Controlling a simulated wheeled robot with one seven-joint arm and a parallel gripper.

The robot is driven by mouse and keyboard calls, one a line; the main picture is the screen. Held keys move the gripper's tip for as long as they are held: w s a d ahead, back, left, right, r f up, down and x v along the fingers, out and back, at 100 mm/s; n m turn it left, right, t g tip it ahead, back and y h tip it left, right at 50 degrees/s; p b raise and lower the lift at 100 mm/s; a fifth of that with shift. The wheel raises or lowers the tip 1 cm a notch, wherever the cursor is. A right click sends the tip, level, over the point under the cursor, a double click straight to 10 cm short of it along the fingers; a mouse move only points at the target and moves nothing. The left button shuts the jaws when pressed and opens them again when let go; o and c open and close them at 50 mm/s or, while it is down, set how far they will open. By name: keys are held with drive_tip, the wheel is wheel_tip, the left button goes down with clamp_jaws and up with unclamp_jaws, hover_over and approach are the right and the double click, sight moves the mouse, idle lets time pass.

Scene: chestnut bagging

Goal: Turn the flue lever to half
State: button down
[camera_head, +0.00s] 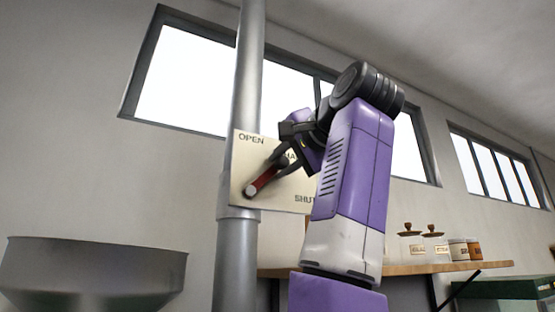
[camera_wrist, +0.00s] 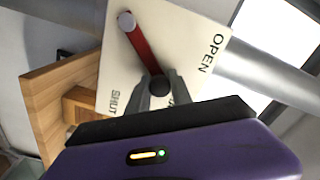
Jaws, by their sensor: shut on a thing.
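The flue lever (camera_head: 264,180) is a red bar on a cream plate (camera_head: 236,183) fixed to the grey flue pipe. A grey round cap is at its lower left end. In the wrist view the red lever (camera_wrist: 138,45) runs from that cap to a black knob (camera_wrist: 159,86). My gripper (camera_head: 285,160) is shut on the knob end, with one finger on each side in the wrist view (camera_wrist: 158,90). The lever points between OPEN and SHUT, roughly toward a middle label that my gripper partly hides.
The flue pipe (camera_head: 248,70) rises vertically past a long window. A wide grey metal pan (camera_head: 90,275) stands at lower left. A wooden shelf (camera_head: 405,268) with several jars is at right, below my arm. A green box (camera_head: 505,288) is at lower right.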

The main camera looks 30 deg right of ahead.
drive_tip(key=shift+d+f, duration=0.1)
drive_tip(key=shift+d, duration=0.1)
idle(0.4)
drive_tip(key=c, duration=1.1)
unclamp_jaws()
drive_tip(key=shift+c, duration=0.2)
drive_tip(key=s+b, duration=0.3)
drive_tip(key=s, duration=0.5)
